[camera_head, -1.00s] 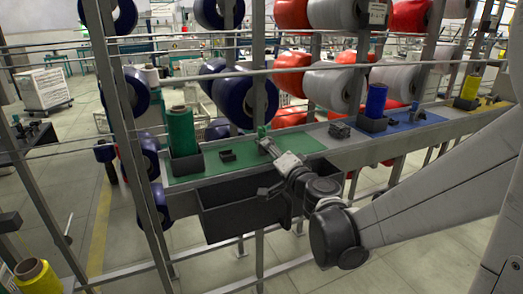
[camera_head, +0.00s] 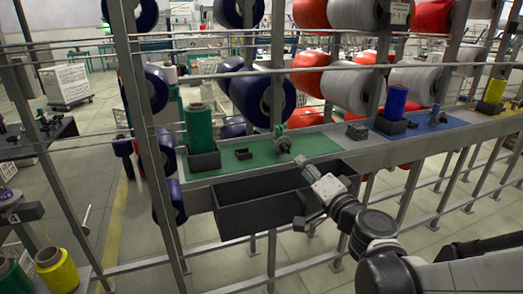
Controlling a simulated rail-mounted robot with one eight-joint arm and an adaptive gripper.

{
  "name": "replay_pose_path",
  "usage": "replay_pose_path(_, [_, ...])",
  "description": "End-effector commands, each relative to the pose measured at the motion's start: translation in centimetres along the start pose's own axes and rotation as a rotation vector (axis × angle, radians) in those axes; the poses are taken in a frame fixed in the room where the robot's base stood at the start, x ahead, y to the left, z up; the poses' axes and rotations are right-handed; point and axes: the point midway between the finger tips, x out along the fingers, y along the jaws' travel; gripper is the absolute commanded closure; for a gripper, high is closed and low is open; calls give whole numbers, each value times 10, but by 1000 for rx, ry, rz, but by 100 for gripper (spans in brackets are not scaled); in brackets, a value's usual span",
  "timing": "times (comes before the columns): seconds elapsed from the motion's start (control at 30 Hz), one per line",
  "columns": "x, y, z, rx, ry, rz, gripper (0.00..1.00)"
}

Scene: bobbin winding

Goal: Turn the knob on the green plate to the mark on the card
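The green plate (camera_head: 315,147) lies on the long grey shelf. A small dark fitting with a round part and a green top, which looks like the knob (camera_head: 284,144), stands near the plate's middle. Its setting is too small to read. I cannot make out a marked card on the plate. My gripper (camera_head: 306,205) is in front of the shelf, over the dark open bin, to the right of and below the knob, apart from it. I see nothing held, but its fingers are too small and dark to tell open from shut.
A green spool in a dark holder (camera_head: 203,157) stands at the plate's left, beside a small dark block (camera_head: 243,154). A blue spool (camera_head: 396,102) stands to the right. The dark bin (camera_head: 240,217) hangs below the shelf front. Posts and rails (camera_head: 160,135) cross the view.

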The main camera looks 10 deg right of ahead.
Motion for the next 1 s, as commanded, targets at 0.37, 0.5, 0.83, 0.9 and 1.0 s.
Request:
replay_pose_path(0.37, [-16,0,0,0,0,0,68])
replay_pose_path(0.5, [-16,0,0,0,0,0,68])
replay_pose_path(0.83, [-22,-24,24,-119,-130,23,68])
replay_pose_path(0.9, [-27,-34,38,-191,-207,45,68])
replay_pose_path(1.0, [-40,-42,58,-298,-323,92,68])
